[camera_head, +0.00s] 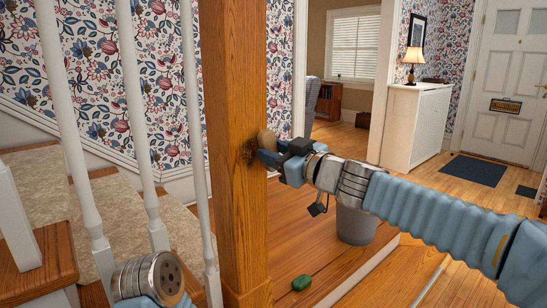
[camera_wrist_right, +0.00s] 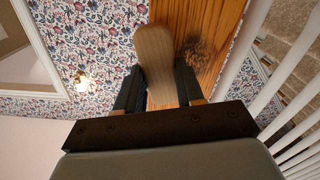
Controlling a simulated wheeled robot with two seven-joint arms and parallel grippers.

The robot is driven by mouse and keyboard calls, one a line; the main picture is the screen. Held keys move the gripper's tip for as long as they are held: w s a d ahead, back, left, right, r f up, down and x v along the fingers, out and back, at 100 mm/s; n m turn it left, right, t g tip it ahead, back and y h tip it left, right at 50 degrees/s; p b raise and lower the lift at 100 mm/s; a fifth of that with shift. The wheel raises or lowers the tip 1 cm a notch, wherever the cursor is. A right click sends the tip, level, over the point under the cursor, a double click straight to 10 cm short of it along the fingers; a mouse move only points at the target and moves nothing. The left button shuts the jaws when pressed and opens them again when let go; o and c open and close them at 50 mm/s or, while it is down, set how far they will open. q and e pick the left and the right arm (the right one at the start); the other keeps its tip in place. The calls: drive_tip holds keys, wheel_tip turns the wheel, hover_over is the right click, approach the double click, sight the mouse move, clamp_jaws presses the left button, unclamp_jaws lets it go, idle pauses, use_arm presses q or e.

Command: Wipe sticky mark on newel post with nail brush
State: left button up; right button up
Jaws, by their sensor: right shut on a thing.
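The wooden newel post (camera_head: 238,215) stands upright left of centre in the head view. A dark, smudgy sticky mark (camera_head: 249,152) is on its right part; it also shows in the wrist view (camera_wrist_right: 201,60). My right gripper (camera_head: 266,155) is shut on the nail brush (camera_head: 266,139), whose pale wooden back shows between the fingers in the wrist view (camera_wrist_right: 155,60). The brush is at the post, right beside the mark. Its bristles are hidden, so I cannot tell whether they touch the wood. My left gripper is not in view.
White balusters (camera_head: 138,120) and carpeted stairs (camera_head: 40,180) are left of the post. A green object (camera_head: 302,283) lies on the wooden platform near the post's foot. A grey bin (camera_head: 355,224) stands behind my right arm. Open floor (camera_head: 430,215) lies to the right.

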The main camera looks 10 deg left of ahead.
drive_tip(key=shift+s+a+r+b, duration=0.15)
drive_tip(key=shift+s+a+b, duration=0.25)
drive_tip(key=shift+s+a, duration=0.95)
drive_tip(key=shift+s+a+b, duration=0.35)
drive_tip(key=shift+s+a, duration=0.1)
drive_tip(key=shift+s, duration=0.3)
drive_tip(key=shift+s+a+b, duration=0.35)
drive_tip(key=shift+s+a, duration=0.1)
drive_tip(key=shift+s, duration=0.25)
drive_tip(key=shift+r+p, duration=0.7)
drive_tip(key=shift+p, duration=0.1)
drive_tip(key=shift+w+d+p, duration=0.45)
drive_tip(key=shift+w+d, duration=0.15)
drive_tip(key=shift+w, duration=0.15)
drive_tip(key=shift+w+d+f, duration=0.1)
drive_tip(key=shift+w+d, duration=0.1)
drive_tip(key=shift+w, duration=0.1)
drive_tip(key=shift+w+d, duration=0.7)
drive_tip(key=shift+w, duration=0.2)
drive_tip(key=shift+w+d, duration=0.7)
drive_tip(key=shift+w, duration=0.15)
drive_tip(key=shift+r, duration=0.7)
drive_tip(key=shift+s+a, duration=1.15)
drive_tip(key=shift+s, duration=0.25)
drive_tip(key=shift+s+a+b, duration=0.2)
drive_tip(key=shift+s+a, duration=0.3)
drive_tip(key=shift+s, duration=0.25)
drive_tip(key=shift+s+a+b, duration=0.2)
drive_tip(key=shift+s+a, duration=0.25)
drive_tip(key=shift+s, duration=0.25)
